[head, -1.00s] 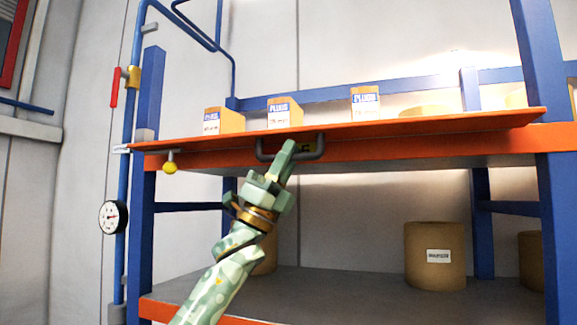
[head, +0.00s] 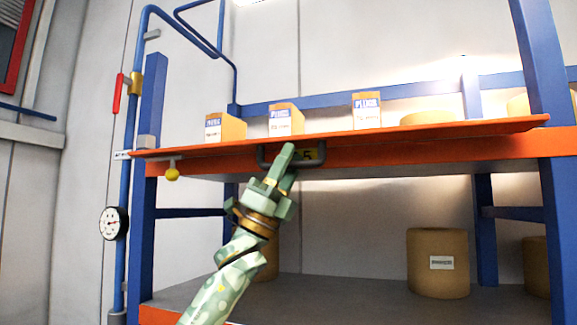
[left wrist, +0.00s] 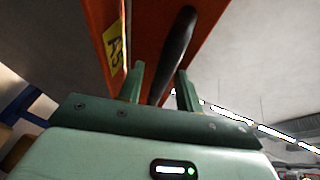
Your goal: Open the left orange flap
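The orange flap (head: 400,133) is a long thin panel along the front of the upper shelf, seen nearly edge-on from below. Its grey handle (head: 322,157) is a bracket on the front, next to a yellow label. My left gripper (head: 282,165) is up at the handle. In the left wrist view, the dark handle bar (left wrist: 176,52) runs between my two green fingers (left wrist: 160,82), close to the right finger, with a gap at the left one. The fingers look apart. The orange flap (left wrist: 195,30) and the yellow label (left wrist: 113,45) show behind them. My right gripper is out of view.
Several small boxes, one of them here (head: 286,121), stand on the shelf behind the flap. Brown rolls (head: 437,264) stand on the lower shelf. Blue posts (head: 560,180) flank the bay. A blue pipe with a gauge (head: 115,223) and red lever (head: 117,93) is at left.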

